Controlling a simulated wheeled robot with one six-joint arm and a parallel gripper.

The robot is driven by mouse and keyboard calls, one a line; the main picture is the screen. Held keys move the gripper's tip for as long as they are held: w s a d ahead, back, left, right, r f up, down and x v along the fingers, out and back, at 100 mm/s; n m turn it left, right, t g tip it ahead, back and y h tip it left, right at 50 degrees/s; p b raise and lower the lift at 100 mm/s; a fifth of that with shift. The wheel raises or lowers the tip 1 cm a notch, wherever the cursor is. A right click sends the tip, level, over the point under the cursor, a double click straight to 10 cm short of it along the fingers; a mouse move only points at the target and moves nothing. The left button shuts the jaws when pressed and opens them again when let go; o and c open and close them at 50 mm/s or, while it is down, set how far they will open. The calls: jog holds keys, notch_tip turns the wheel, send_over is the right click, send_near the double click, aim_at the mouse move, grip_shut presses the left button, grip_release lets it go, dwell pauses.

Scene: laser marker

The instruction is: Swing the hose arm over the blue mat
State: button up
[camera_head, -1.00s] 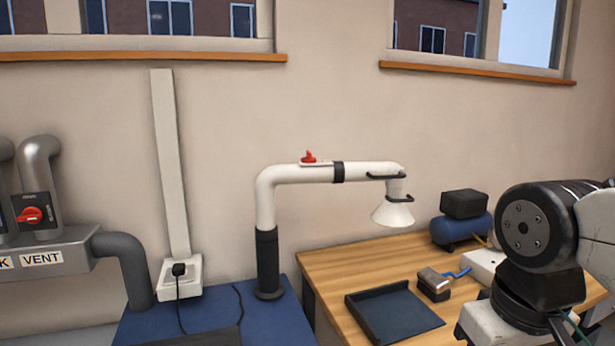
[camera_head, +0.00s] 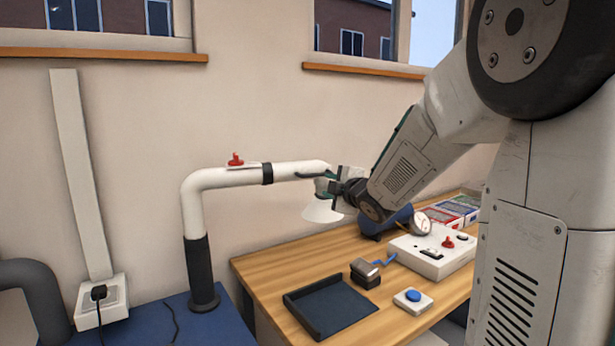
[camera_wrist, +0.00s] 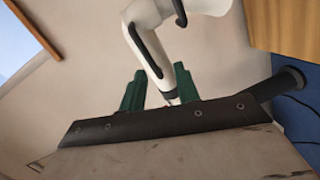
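The hose arm (camera_head: 225,178) is a white bent pipe with a black collar and a red knob, on a dark upright post. Its outer end reaches right, with the white hood (camera_head: 320,209) over the wooden bench. My gripper (camera_head: 326,180) is at this outer end, partly hidden by my own wrist. In the wrist view, its green fingers (camera_wrist: 160,92) stand apart, with the hose arm's end (camera_wrist: 150,50) and a dark handle part between or just beyond them. Contact cannot be told. A blue surface (camera_head: 222,325) lies under the post at lower left; whether it is the mat is unclear.
The wooden bench (camera_head: 262,275) holds a dark tray (camera_head: 325,308), a small dark block (camera_head: 365,273), a blue button box (camera_head: 413,301) and a white control box (camera_head: 440,258). A socket box (camera_head: 102,300) with a cable is on the wall at left.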

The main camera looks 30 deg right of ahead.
aim_at(317, 175)
jog(key=w+n+t+y, duration=0.1)
jog(key=w+n+y, duration=0.1)
jog(key=w, duration=0.1)
jog(key=w+n+t+y, duration=0.1)
jog(key=w+n+y, duration=0.1)
jog(key=n, duration=0.1)
jog(key=w+d+r+n+t+y, duration=0.1)
jog(key=w+n+y, duration=0.1)
jog(key=w, duration=0.1)
jog(key=shift+w, duration=0.3)
grip_shut()
